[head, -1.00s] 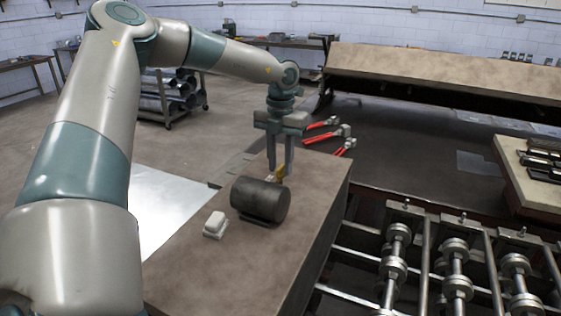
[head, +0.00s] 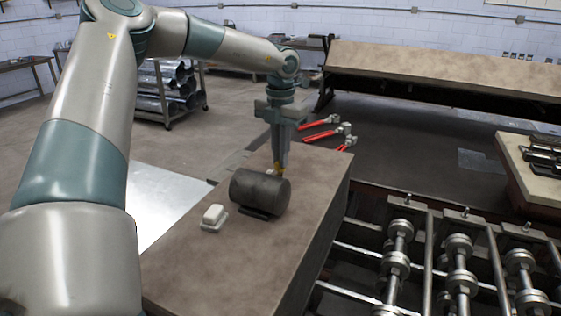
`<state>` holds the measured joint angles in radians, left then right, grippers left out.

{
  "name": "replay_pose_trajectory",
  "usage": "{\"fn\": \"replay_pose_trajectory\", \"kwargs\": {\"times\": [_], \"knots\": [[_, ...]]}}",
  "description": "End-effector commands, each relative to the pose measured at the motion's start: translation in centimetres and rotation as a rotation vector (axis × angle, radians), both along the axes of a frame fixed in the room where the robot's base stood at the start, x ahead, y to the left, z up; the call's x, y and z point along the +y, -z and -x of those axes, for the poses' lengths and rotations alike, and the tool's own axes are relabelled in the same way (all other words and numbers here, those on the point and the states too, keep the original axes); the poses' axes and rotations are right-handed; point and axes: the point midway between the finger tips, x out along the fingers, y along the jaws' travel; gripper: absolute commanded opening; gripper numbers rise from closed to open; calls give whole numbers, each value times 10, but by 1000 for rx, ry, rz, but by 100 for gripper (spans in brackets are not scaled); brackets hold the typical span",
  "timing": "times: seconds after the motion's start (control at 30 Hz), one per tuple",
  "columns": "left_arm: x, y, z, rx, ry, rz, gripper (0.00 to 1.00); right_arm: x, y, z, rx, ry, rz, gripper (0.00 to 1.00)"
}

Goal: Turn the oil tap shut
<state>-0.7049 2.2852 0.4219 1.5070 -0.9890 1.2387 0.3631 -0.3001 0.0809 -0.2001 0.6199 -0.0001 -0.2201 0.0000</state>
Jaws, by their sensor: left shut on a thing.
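A dark cylindrical oil tank (head: 259,193) lies on its side on a low stand on the brown bench (head: 262,254). A small yellow tap (head: 279,168) shows at its far end, partly hidden by my left fingers and the tank. My left gripper (head: 279,165) points down from above, just behind the tank, and is shut on the tap. The fingers look close together. My right gripper is not in view.
A roller machine (head: 458,262) stands at the right. The bench front is clear.

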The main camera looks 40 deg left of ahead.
Motion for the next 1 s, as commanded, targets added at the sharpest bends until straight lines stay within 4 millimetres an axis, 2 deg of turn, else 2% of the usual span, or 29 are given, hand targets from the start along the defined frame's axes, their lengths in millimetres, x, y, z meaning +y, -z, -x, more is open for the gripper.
{"fn": "replay_pose_trajectory", "kwargs": {"times": [0.03,0.1,0.4,1.0], "knots": [[0,9,2,7,33,0,0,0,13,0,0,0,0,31],[0,9,1,6,90,-1,0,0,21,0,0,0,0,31],[-1,9,2,10,366,1,0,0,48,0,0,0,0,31],[-1,7,3,14,937,7,0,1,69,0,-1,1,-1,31]]}}
